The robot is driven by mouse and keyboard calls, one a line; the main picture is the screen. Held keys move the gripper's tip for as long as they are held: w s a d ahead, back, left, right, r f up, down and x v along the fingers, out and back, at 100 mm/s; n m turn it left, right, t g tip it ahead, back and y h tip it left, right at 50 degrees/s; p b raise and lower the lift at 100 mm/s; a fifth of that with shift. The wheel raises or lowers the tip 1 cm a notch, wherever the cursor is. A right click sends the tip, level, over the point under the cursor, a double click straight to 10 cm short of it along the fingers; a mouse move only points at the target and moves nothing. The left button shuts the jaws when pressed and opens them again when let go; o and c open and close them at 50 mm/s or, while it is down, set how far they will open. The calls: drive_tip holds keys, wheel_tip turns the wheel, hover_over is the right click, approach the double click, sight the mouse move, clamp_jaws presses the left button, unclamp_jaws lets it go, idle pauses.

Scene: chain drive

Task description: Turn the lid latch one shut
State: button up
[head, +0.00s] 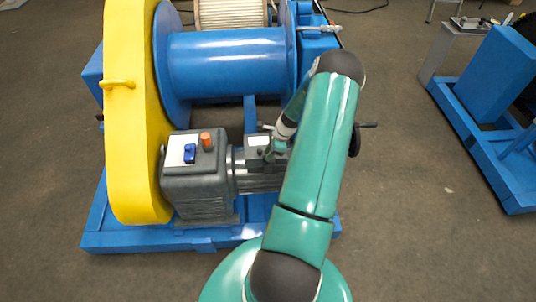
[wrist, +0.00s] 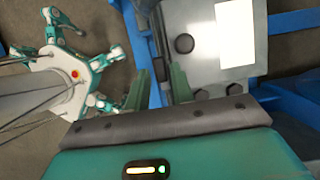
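In the head view, my gripper (head: 274,150) is low over the grey motor housing, beside a small dark box with a white label (head: 258,141). My arm hides part of this area. In the wrist view, the two green fingers of my gripper (wrist: 158,76) stand apart, with a gap between them. A grey plate (wrist: 205,65) with a dark round knob (wrist: 184,44) and a white label (wrist: 235,33) lies beyond the right finger. A narrow grey edge runs down toward the gap; I cannot tell whether a finger touches it. I cannot make out the lid latch for certain.
A tall yellow guard (head: 132,120) stands left of the blue drum (head: 225,63). A grey control box (head: 195,170) has an orange button and blue switch. A black crank handle (head: 356,138) juts out right of my arm. Open floor (head: 410,200) lies to the right.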

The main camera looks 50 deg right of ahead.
drive_tip(key=shift+w+a+f, duration=0.2)
drive_tip(key=shift+f, duration=0.45)
clamp_jaws()
